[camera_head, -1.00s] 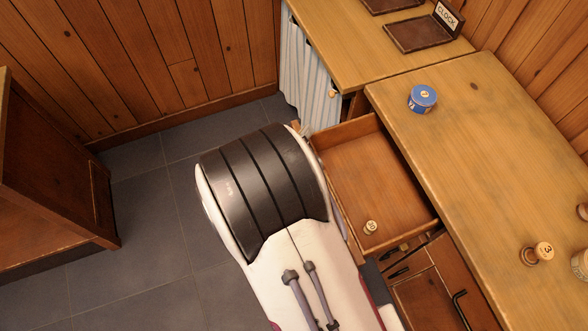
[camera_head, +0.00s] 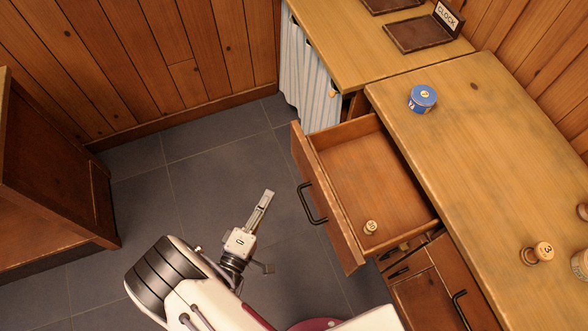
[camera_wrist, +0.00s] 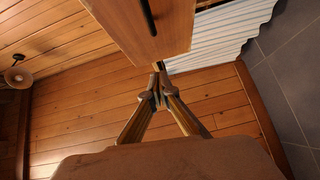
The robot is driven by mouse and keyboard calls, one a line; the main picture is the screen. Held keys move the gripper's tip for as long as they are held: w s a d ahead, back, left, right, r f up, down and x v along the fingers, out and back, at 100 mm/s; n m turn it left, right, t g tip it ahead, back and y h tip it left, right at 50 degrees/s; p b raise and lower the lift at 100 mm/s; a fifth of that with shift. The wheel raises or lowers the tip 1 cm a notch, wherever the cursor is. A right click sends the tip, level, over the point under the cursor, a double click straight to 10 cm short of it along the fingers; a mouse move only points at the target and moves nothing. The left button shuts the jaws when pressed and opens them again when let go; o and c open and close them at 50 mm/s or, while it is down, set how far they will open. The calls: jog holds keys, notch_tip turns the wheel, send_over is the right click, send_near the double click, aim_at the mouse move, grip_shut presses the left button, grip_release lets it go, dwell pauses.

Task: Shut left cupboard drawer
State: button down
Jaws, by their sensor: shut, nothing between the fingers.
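The left cupboard drawer (camera_head: 345,150) is pulled out from under the wooden worktop, its front panel (camera_head: 326,205) and dark bar handle (camera_head: 312,203) facing left. A small numbered spool (camera_head: 370,228) is inside it, near the front corner. My gripper (camera_head: 265,198) is to the left of the drawer front, apart from the handle, over the floor. In the wrist view my gripper's fingertips (camera_wrist: 160,70) are together with nothing between them. The drawer front (camera_wrist: 140,25) and its handle (camera_wrist: 149,15) show beyond them at the top.
A blue tin (camera_head: 422,99) and a spool marked 3 (camera_head: 537,253) stand on the worktop (camera_head: 470,150). Cupboard doors (camera_head: 430,300) are below right of the drawer. A striped curtain (camera_head: 310,85) hangs behind it.

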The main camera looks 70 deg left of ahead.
jog(key=shift+s+d+f+n+y, duration=0.3)
jog(key=shift+s+d+f+n, duration=0.25)
jog(key=shift+d, duration=0.15)
jog(key=shift+w+a, duration=0.15)
send_near(300, 160)
jog(key=w+a, duration=0.2)
jog(key=a, duration=0.2)
jog(key=shift+w+r, duration=0.2)
jog(key=shift+w, duration=0.3)
jog(key=shift+w+r, duration=0.2)
jog(key=shift+w, duration=0.3)
jog(key=shift+w, duration=0.1)
jog(key=w, duration=2.4)
jog(key=shift+w, duration=0.5)
